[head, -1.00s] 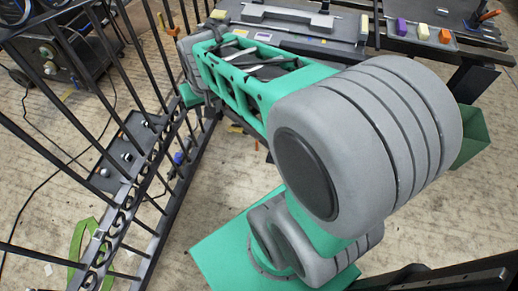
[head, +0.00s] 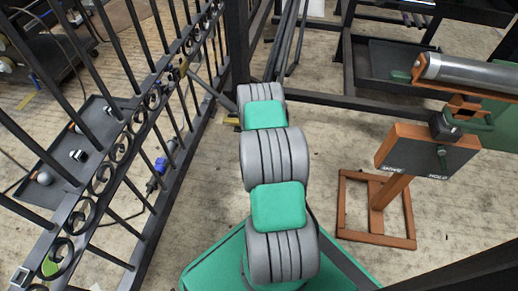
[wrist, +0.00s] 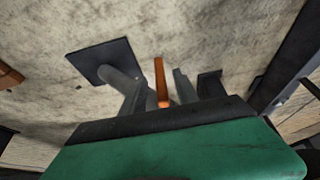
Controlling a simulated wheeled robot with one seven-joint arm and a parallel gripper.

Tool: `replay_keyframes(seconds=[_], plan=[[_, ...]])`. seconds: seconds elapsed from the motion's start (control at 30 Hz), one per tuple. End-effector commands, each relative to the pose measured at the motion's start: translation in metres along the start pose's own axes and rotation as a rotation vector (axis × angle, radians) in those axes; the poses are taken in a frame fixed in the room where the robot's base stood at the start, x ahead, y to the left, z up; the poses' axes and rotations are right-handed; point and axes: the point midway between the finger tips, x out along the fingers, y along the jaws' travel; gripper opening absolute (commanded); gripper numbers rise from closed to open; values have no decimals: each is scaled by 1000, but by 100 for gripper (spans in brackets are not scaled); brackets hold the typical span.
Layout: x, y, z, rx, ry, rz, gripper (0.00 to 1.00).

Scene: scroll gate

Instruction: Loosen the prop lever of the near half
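In the wrist view an upright orange lever (wrist: 161,80) stands in the middle, just beyond my palm. My gripper (wrist: 166,92) has its grey fingers on either side of the lever, close to it. Whether they touch or squeeze it I cannot tell. A grey rod (wrist: 122,80) with a flat square plate (wrist: 99,60) lies just left of the lever, over the floor. In the head view the black scroll gate (head: 135,120) runs along the left. My arm hides my gripper and the lever there. A slanting grey rod (head: 207,90) meets the gate near the arm's far end.
A wooden stand (head: 390,190) with a dark sign panel is on the right. A bench carrying a metal roller (head: 465,72) is behind it. A dark tray (head: 70,150) lies beyond the gate. A blue-handled item (head: 162,164) is at the gate's foot. Floor between arm and stand is clear.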

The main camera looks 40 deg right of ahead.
Motion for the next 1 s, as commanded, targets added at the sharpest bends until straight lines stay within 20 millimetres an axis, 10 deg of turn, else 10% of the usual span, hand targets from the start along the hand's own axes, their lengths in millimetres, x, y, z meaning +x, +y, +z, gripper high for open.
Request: replay_keyframes(seconds=[0.2, 0.53, 1.0], plan=[[42, -1, 2, -2, -1, 0, 36], [45, -3, 1, -5, -2, -2, 36], [44, -3, 2, -6, -2, -2, 0]])
